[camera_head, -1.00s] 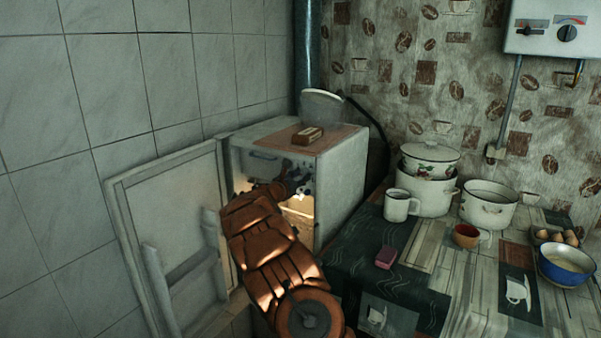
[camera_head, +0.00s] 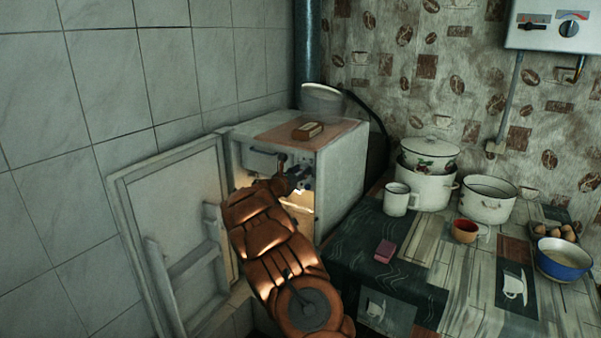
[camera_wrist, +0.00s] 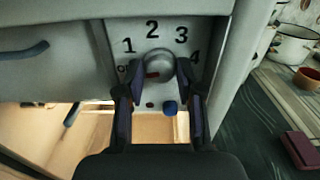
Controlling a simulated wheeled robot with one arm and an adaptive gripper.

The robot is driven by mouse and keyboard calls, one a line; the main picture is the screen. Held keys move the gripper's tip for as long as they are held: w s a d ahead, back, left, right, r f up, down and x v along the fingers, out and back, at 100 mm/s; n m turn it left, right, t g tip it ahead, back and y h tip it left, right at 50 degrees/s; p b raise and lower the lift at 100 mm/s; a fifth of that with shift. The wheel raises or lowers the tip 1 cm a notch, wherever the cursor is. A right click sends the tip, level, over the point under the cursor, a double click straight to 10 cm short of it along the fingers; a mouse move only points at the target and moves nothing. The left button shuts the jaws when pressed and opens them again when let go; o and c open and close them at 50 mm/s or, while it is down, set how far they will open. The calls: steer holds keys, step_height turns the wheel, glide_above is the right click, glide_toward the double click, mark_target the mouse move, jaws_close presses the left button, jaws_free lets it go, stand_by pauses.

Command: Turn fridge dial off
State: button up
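The fridge dial (camera_wrist: 160,64) is a round grey knob on a pale panel, with the numbers 1 to 4 around it and a small red mark on the left. A reddish mark shows low on the knob's left side; its exact setting is hard to read. My gripper (camera_wrist: 162,72) has its two dark fingers apart, one on each side of the dial. Whether the fingertips touch it I cannot tell. In the head view, my gripper (camera_head: 297,178) reaches inside the open fridge (camera_head: 342,185), and the dial is not clear there.
The fridge door (camera_head: 172,205) stands open at the left. A butter-like block (camera_head: 308,130) lies on top of the fridge. A table (camera_head: 350,240) on the right bears pots, a white mug (camera_head: 396,200) and a pink block (camera_head: 385,251).

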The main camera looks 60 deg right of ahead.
steer(key=o, duration=0.4)
steer(key=a, duration=1.2)
steer(key=shift+s, duration=0.25)
steer(key=shift+r, duration=0.1)
